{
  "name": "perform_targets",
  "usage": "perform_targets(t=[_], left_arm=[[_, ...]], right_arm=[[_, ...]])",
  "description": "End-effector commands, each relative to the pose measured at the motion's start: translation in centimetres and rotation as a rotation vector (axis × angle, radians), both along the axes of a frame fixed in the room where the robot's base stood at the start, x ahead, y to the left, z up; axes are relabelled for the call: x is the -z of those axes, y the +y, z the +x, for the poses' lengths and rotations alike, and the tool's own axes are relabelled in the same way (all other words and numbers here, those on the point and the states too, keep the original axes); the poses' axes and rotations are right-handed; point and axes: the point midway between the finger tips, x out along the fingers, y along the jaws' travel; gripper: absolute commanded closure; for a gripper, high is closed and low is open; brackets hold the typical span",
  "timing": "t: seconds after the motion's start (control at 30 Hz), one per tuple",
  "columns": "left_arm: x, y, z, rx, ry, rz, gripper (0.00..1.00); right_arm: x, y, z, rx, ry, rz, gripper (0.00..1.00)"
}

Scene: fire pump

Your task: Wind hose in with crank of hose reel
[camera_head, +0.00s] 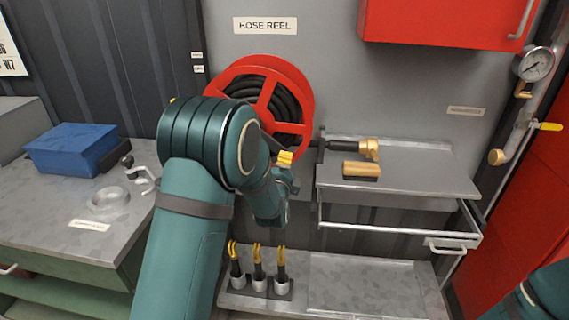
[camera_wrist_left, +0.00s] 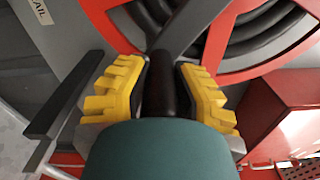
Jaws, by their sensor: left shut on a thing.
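The red hose reel (camera_head: 306,80) with black hose (camera_head: 283,99) wound on it is mounted on the wall under the "HOSE REEL" sign. My left arm covers its lower left part. My left gripper (camera_head: 285,157) is in front of the reel, mostly hidden by my arm in the head view. In the left wrist view my left gripper (camera_wrist_left: 162,95) has its yellow pads shut around the dark crank handle (camera_wrist_left: 160,82). The red reel rim (camera_wrist_left: 275,58) and black hose coils (camera_wrist_left: 268,25) show behind it. My right gripper is out of view.
A hose nozzle (camera_head: 345,145) and a brush (camera_head: 361,170) are on the grey shelf right of the reel. A workbench (camera_head: 60,205) with a blue box (camera_head: 72,148) stands left. A red cabinet (camera_head: 440,22) hangs upper right. Yellow-tipped tools (camera_head: 257,268) stand below.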

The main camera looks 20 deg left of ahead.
Motion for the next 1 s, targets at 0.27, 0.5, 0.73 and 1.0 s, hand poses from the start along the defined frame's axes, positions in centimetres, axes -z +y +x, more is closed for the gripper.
perform_targets(t=[0.27,0.5,0.73,1.0], left_arm=[[0.0,0.3,0.0,-0.005,0.001,0.001,1.00],[0.0,0.2,0.0,-0.004,0.001,0.000,0.41],[0.0,0.0,-0.3,-0.002,0.000,-0.001,0.41],[0.0,-0.9,-4.1,-0.002,0.002,-0.003,0.41]], right_arm=[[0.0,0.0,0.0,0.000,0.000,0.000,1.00],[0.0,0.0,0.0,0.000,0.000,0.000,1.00],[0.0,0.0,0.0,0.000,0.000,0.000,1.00],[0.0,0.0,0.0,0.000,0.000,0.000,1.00]])
